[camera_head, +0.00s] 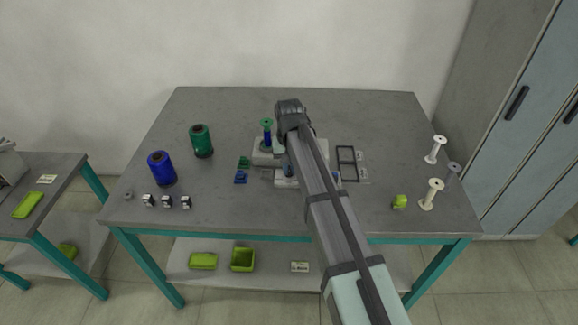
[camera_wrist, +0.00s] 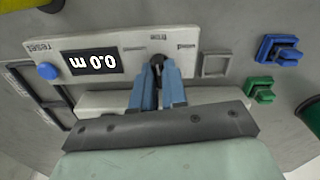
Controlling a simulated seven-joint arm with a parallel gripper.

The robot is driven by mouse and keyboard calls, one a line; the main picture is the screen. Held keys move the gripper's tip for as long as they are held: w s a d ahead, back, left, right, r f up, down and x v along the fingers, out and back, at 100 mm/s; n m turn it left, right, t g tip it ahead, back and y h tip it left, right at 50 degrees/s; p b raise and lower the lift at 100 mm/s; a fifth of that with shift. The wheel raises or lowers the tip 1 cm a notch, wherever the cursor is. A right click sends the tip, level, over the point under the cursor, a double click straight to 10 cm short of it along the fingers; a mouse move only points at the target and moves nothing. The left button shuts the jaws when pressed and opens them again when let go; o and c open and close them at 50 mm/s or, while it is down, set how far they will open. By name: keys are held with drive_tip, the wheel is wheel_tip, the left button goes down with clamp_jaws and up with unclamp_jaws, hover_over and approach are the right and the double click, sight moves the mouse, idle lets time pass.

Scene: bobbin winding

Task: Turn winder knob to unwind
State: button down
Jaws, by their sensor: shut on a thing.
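The winder (camera_head: 264,157) is a pale box on the table, partly hidden by my arm in the head view. In the wrist view its panel (camera_wrist: 115,42) appears upside down, with a black display (camera_wrist: 92,62) reading 0.0 m and a blue button (camera_wrist: 47,71). My gripper (camera_wrist: 158,72) has its blue fingers closed around the small black winder knob (camera_wrist: 157,60). Only the top of the knob shows between the fingertips. A green-topped bobbin (camera_head: 267,123) stands upright on the winder in the head view.
Blue (camera_head: 161,168) and green (camera_head: 201,141) spools stand at the left. Small blue (camera_wrist: 280,50) and green (camera_wrist: 260,90) blocks lie beside the winder. Several pale bobbins (camera_head: 432,194) stand at the right. A black frame (camera_head: 346,161) lies right of my arm.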

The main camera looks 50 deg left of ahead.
drive_tip(key=n, duration=0.4)
drive_tip(key=shift+n, duration=1.6)
drive_tip(key=c, duration=1.2)
unclamp_jaws()
drive_tip(key=shift+o, duration=0.2)
drive_tip(key=shift+r, duration=0.15)
wheel_tip(320, 180, up, 14)
drive_tip(key=shift+f, duration=0.2)
drive_tip(key=shift+w, duration=0.1)
